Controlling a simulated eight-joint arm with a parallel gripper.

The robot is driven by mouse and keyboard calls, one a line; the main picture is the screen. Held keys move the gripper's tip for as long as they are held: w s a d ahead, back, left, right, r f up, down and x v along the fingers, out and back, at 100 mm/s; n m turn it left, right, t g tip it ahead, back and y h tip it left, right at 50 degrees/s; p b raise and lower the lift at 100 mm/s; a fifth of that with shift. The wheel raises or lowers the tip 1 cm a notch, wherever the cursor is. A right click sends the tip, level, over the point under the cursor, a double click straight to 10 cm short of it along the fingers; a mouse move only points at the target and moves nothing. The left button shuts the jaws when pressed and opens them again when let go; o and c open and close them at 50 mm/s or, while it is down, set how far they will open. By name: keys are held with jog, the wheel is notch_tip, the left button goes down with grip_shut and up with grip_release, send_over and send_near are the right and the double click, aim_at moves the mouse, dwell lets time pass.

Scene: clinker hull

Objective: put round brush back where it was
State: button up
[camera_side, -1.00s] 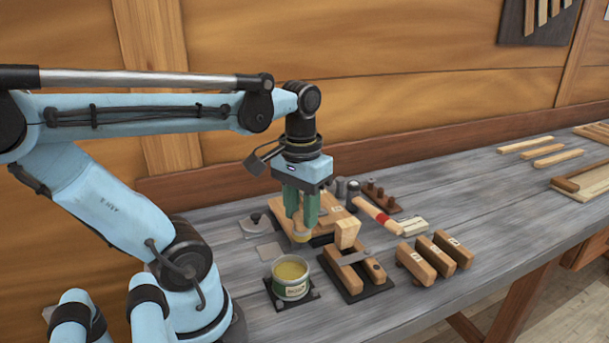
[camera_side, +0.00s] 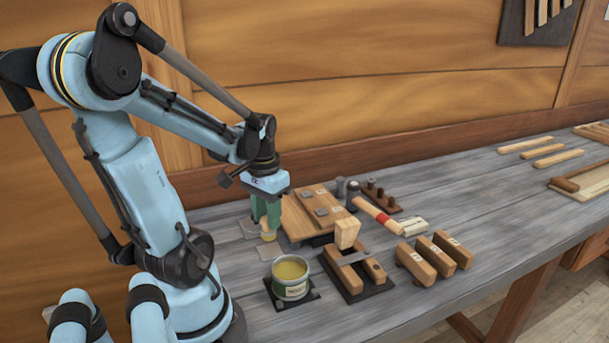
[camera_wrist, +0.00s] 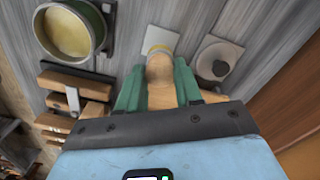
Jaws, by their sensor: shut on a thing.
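My gripper (camera_side: 267,225) is shut on the round brush (camera_wrist: 160,72), which points down between the green fingers. The brush has a wooden handle and a yellowish band at its lower end, which shows below the fingers in the side view (camera_side: 269,237). In the wrist view my gripper (camera_wrist: 160,88) has the brush in front of a pale square plate (camera_wrist: 172,32). The same bare plate shows in the side view (camera_side: 271,253), just below the brush. I cannot tell whether the brush touches it. The fingers hide part of the handle.
A tin of yellow stuff (camera_side: 290,276) stands on a dark base in front. A pale plate with a dark knob (camera_wrist: 213,62) is beside the brush. A wooden board (camera_side: 303,222) lies to the right, with wooden blocks (camera_side: 433,256) and a red-banded mallet (camera_side: 376,213) beyond.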

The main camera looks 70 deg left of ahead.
jog(key=shift+f, duration=1.85)
jog(key=shift+f, duration=0.15)
jog(key=o, duration=1.1)
jog(key=shift+c, duration=0.2)
notch_tip(320, 180, up, 12)
jog(key=shift+w+d, duration=0.1)
jog(key=shift+d, duration=0.05)
jog(key=w+d+f+m+t, duration=0.1)
jog(key=w+d+m+t, duration=0.1)
jog(key=w+d, duration=0.3)
jog(key=w+d+f+m+t, duration=0.1)
jog(key=w+d+m+t, duration=0.2)
jog(key=d, duration=1)
jog(key=w+t, duration=0.2)
jog(key=shift+w+m, duration=0.3)
jog(key=shift+w, duration=0.1)
